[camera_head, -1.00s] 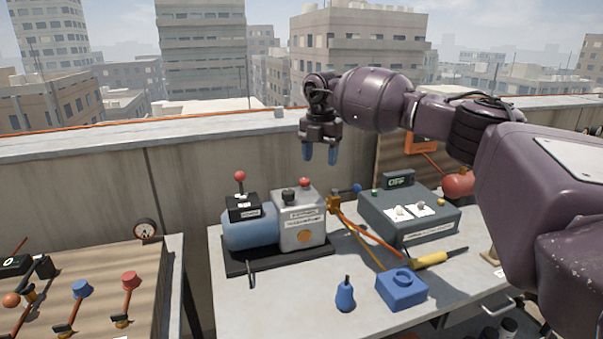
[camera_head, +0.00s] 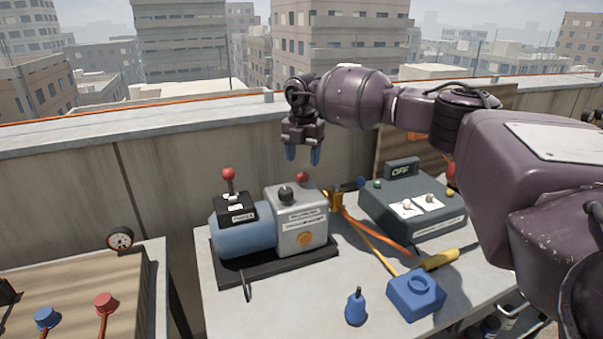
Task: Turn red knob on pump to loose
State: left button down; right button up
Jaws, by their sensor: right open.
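The pump (camera_head: 262,238) stands on a black base on the grey table, with a blue motor (camera_head: 241,232) and a light grey block. A small red knob (camera_head: 302,177) sits on top of the block at its back right edge. A black knob (camera_head: 286,194) is in front of it. A lever with a red ball (camera_head: 228,174) rises from a black box on the motor. My right gripper (camera_head: 303,155) points down with blue fingertips apart and empty. In the picture it is just above the red knob; contact is not visible. My left gripper is out of view.
A grey control box (camera_head: 412,212) marked OFF stands right of the pump, with orange hoses between. A blue block (camera_head: 415,295), a blue bottle-shaped item (camera_head: 356,307) and a yellow-handled tool (camera_head: 441,259) lie in front. A side table with valves (camera_head: 104,304) is at left.

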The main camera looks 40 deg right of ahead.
aim_at(303, 174)
notch_tip(303, 174, down, 5)
jog(key=shift+r, duration=0.1)
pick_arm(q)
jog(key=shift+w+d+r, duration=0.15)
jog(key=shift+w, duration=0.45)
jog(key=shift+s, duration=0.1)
pick_arm(e)
jog(key=c, duration=0.9)
jog(key=shift+c, duration=0.2)
